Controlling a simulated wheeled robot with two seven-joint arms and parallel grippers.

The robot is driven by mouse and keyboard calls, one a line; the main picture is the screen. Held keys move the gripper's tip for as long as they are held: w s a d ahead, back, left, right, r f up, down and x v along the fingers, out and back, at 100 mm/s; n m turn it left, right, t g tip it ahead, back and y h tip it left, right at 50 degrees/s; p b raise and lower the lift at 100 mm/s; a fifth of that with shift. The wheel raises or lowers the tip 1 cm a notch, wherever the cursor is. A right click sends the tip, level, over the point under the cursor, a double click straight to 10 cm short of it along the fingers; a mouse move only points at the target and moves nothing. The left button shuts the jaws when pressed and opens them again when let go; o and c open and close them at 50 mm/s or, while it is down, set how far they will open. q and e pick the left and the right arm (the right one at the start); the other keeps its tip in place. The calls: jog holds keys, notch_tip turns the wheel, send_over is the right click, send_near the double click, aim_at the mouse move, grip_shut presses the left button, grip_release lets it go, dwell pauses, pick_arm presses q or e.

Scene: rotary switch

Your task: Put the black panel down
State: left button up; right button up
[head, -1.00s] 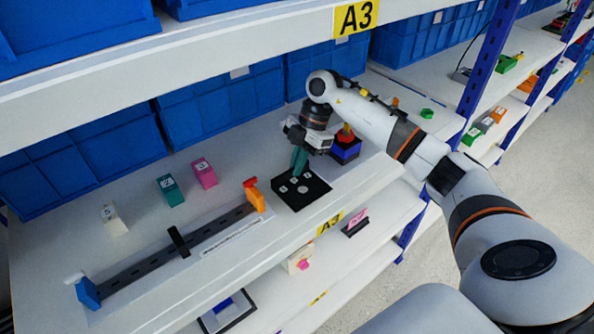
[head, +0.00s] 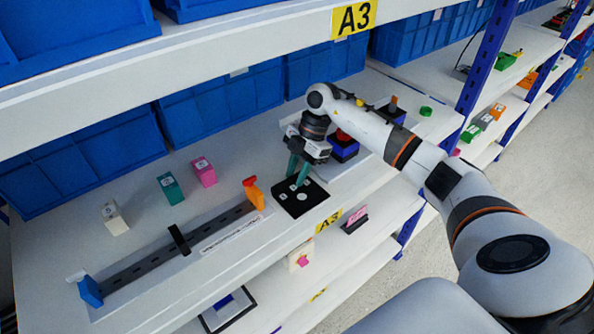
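The black panel (head: 290,208) is a flat square with white round marks. It lies on the white shelf near the front edge, to the right of the rail with the orange end piece. My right gripper (head: 298,182) points down over the panel's back part. Its two teal fingers are spread apart with a gap between them, and their tips are at or just above the panel's surface. I cannot tell whether they touch it. Nothing shows between the fingers. My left gripper is not in view.
A grey rail (head: 140,262) with a black slider runs along the shelf to the left. Pink (head: 204,172), teal (head: 170,188) and white (head: 115,218) blocks stand behind it. A blue box with a red knob (head: 343,145) is right of the gripper. Blue bins (head: 225,100) line the back.

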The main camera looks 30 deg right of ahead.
jog(key=shift+w+d+r, duration=0.1)
jog(key=shift+d+r, duration=0.05)
jog(key=shift+r, duration=0.15)
jog(key=b+v, duration=0.3)
jog(key=v, duration=0.8)
jog(key=shift+r+b, duration=0.3)
